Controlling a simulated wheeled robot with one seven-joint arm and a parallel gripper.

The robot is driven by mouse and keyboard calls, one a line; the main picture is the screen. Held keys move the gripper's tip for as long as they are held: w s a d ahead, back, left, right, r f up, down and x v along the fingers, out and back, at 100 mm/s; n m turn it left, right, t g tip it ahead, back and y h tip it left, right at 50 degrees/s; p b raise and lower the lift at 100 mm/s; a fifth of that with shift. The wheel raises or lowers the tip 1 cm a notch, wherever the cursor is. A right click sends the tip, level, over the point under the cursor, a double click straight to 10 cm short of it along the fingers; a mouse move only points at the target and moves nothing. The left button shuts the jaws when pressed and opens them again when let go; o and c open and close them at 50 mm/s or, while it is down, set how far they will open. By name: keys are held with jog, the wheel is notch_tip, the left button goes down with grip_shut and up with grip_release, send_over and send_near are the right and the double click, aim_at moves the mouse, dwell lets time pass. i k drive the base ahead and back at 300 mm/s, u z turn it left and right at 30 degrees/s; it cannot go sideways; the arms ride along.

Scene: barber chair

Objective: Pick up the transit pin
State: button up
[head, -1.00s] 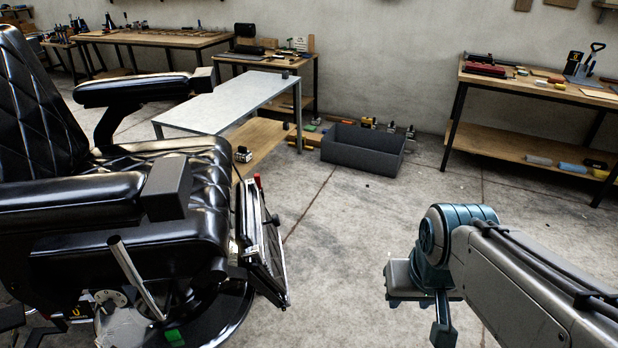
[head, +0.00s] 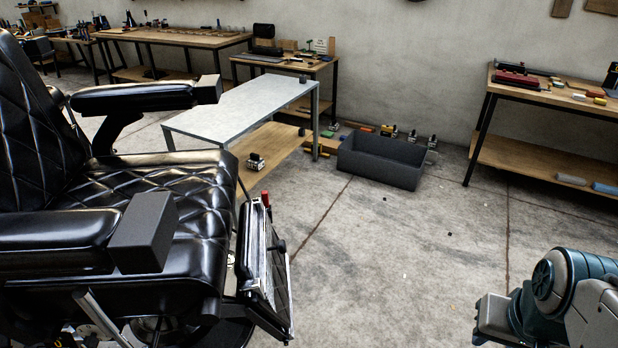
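The black barber chair (head: 110,205) fills the left of the head view. A small upright red piece (head: 266,198) stands at the top of its metal footrest (head: 262,265). It may be the transit pin, but it is too small to be sure. My arm's wrist is at the lower right, over the floor and well apart from the chair. My gripper's fingers are outside the picture, so what they hold does not show.
A grey-topped table (head: 245,105) stands behind the chair, with a small metal device (head: 256,161) on its lower shelf. A dark open bin (head: 380,172) sits on the floor. Workbenches line the wall. The floor (head: 400,270) between chair and arm is mostly clear, with small specks.

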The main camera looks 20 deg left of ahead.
aim_at(265, 195)
jog(key=u, duration=0.05)
jog(key=i, duration=1.55)
jog(key=u, duration=0.85)
jog(key=i, duration=0.95)
jog(key=u, duration=1.6)
jog(key=i, duration=0.45)
jog(key=u, duration=0.3)
